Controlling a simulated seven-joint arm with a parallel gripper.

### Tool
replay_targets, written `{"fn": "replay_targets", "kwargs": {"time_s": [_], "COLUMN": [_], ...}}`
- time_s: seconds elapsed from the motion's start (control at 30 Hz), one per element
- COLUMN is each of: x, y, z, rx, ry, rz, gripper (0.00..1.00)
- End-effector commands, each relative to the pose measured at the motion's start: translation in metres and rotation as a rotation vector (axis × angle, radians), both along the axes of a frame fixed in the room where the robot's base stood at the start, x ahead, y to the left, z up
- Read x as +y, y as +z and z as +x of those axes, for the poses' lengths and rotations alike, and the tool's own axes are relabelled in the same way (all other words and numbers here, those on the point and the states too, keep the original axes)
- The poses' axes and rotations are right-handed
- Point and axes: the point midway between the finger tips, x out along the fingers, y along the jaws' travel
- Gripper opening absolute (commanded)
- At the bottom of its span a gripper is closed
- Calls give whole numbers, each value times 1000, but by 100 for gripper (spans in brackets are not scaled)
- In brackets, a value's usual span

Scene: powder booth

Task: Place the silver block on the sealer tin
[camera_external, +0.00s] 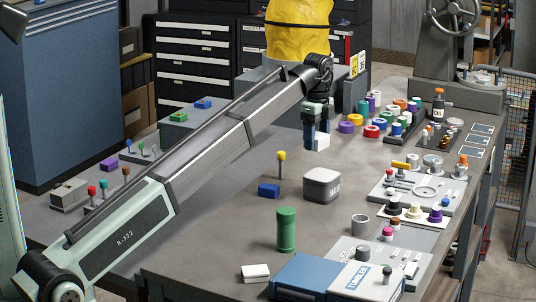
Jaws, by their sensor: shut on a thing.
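My gripper (317,137) points down over the middle of the bench. It is shut on a small pale block, the silver block (322,142), which shows at the fingertips, partly hidden by the fingers. The sealer tin (322,186) appears to be the grey rounded box with dark lettering on its front. It stands on the bench below my gripper in the picture, and its top is bare. The block is clear of the tin.
A blue block (269,190) and a yellow-topped peg (281,162) stand left of the tin. A green cylinder (286,230) and grey cup (360,225) are nearer the front. Several coloured spools (372,131) crowd the back. Bare bench lies around the tin.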

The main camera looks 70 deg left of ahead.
Motion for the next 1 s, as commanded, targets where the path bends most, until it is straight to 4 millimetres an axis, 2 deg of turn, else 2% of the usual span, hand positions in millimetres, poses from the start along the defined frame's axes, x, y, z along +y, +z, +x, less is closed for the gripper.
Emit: {"fn": "replay_targets", "kwargs": {"time_s": [0.03, 0.1, 0.4, 0.53, 0.8, 1.0], "x": [10, 16, 15, 15, 15, 15], "y": [7, 11, 7, -7, -48, -61], "z": [18, 28, 26, 25, 25, 26], "rx": [0, -1, -1, -1, -1, -1], "ry": [20, 56, 176, 183, 181, 180], "rz": [0, 1, 1, 1, 1, 1], "gripper": [27, 27, 27, 27, 27, 27]}}
